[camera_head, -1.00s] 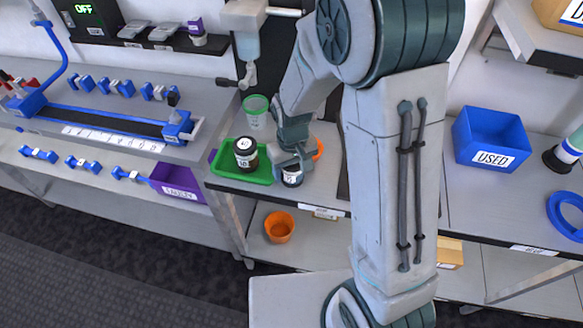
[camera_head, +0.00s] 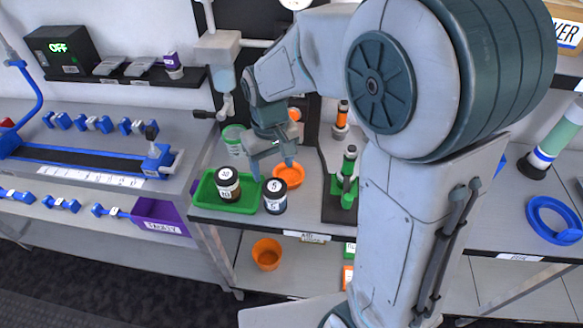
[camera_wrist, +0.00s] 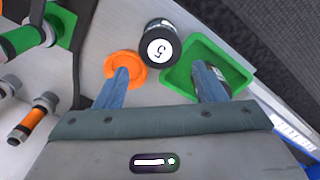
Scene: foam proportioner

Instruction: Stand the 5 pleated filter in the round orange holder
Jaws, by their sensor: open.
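The 5 pleated filter (camera_head: 275,197) is a dark cylinder with a white label and a 5 on its black cap. It stands upright on the bench, just right of the green tray. It also shows in the wrist view (camera_wrist: 158,48), between the orange holder and the tray. The round orange holder (camera_head: 289,174) is a low dish behind and right of the filter; it looks empty in the wrist view (camera_wrist: 124,68). My gripper (camera_head: 272,169) is open and empty above and behind the filter. In the wrist view its fingertips (camera_wrist: 162,72) overlap the holder and the tray.
The green tray (camera_head: 246,205) holds another dark filter (camera_head: 228,184). A green cup (camera_head: 235,140) stands behind it. A dark stand with a green part (camera_head: 348,178) is right of the holder. An orange cup (camera_head: 266,255) sits on the lower shelf. A purple bin (camera_head: 160,215) is at left.

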